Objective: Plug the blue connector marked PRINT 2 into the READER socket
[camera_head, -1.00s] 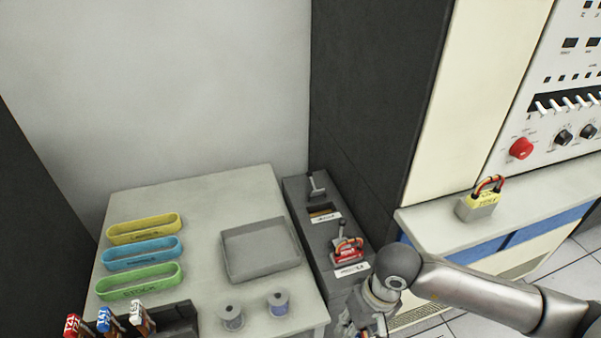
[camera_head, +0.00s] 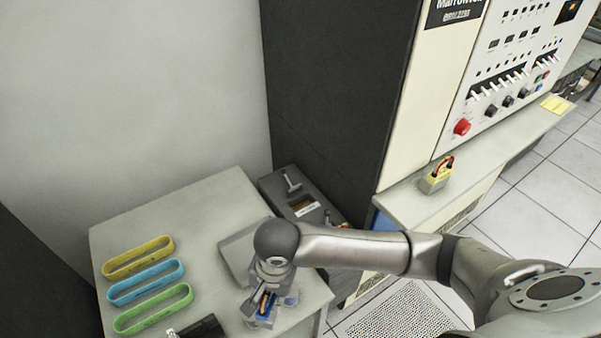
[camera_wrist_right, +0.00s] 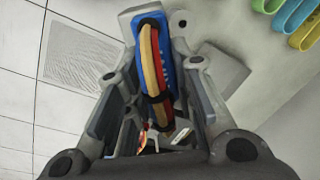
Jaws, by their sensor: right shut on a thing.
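My right gripper (camera_head: 264,306) is shut on the blue connector (camera_head: 268,299) above the front right part of the table. In the wrist view the blue connector (camera_wrist_right: 167,68) sits between the fingers of my right gripper (camera_wrist_right: 155,90), with a loop of red and yellow wires along it. Its marking cannot be read. A narrow dark grey unit (camera_head: 275,187) stands at the table's right side, with a lever and a brown opening (camera_head: 300,203) above a white label. The label is too small to read, so I cannot tell which socket is READER. My left gripper is not in view.
A dark rack (camera_head: 203,329) is at the bottom edge.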

